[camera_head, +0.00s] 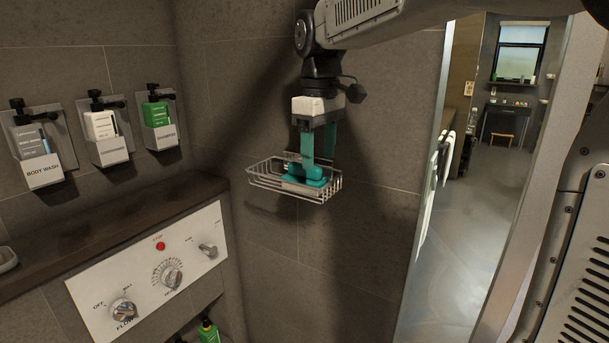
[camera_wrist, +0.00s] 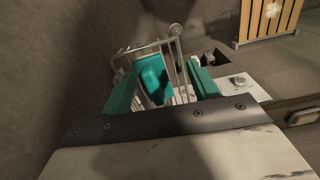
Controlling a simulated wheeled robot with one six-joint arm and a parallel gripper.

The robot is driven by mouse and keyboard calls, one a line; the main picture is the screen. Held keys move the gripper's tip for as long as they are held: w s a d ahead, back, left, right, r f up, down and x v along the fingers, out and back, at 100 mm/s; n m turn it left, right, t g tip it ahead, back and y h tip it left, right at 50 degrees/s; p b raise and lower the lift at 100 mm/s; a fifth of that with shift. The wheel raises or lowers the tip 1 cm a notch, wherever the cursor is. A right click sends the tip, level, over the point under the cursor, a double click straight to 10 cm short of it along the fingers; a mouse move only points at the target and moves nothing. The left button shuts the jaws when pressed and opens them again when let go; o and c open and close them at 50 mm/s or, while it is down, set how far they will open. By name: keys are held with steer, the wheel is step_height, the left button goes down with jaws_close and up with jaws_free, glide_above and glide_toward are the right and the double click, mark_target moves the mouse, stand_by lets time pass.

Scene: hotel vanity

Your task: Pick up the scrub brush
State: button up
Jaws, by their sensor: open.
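The scrub brush (camera_head: 313,181) is a teal piece with a pale part beneath it, lying in a wire basket (camera_head: 262,183) on the tiled wall. In the wrist view the teal brush (camera_wrist: 152,75) shows between my two teal fingers, with space on both sides. My gripper (camera_head: 319,153) points down over the basket from above, open, with fingers of a similar teal. In the head view one finger overlaps the brush, so I cannot tell whether they touch. Part of the brush is hidden behind the finger and basket wires.
Body wash (camera_head: 33,150), a white bottle (camera_head: 101,130) and a green bottle (camera_head: 157,120) hang in wall holders at the left. A dark ledge (camera_head: 110,208) runs above a white control panel (camera_head: 150,275) with knobs. A doorway opens at the right.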

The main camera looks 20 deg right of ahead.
mark_target(309, 178)
steer(key=w, duration=0.2)
steer(key=w+n, duration=0.1)
steer(key=shift+w+a+r, duration=0.25)
steer(key=shift+w+a, duration=0.15)
steer(key=shift+w, duration=0.3)
steer(key=f, duration=0.7)
steer(key=shift+d+f, duration=0.2)
steer(key=shift+f, duration=0.2)
steer(key=shift+c, duration=0.3)
steer(key=c, duration=0.7)
